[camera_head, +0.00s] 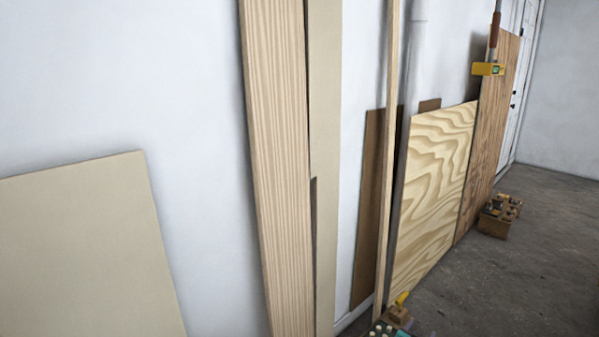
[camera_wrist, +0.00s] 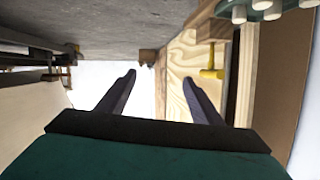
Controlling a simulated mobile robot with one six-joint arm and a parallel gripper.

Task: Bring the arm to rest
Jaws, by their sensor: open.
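My gripper (camera_wrist: 158,88) shows in the wrist view with its two dark fingers spread wide apart. Nothing is between the fingers; a white wall and plywood show behind the gap. The wrist view looks turned over, with the grey floor at the top. My gripper and arm do not clearly show in the head view.
Tall boards (camera_head: 275,170) lean on the white wall (camera_head: 190,80). A plywood sheet (camera_head: 432,185) leans farther right, and a beige panel (camera_head: 85,250) stands at the left. A wooden box (camera_head: 497,222) sits on the floor. The grey floor (camera_head: 545,260) at right is clear.

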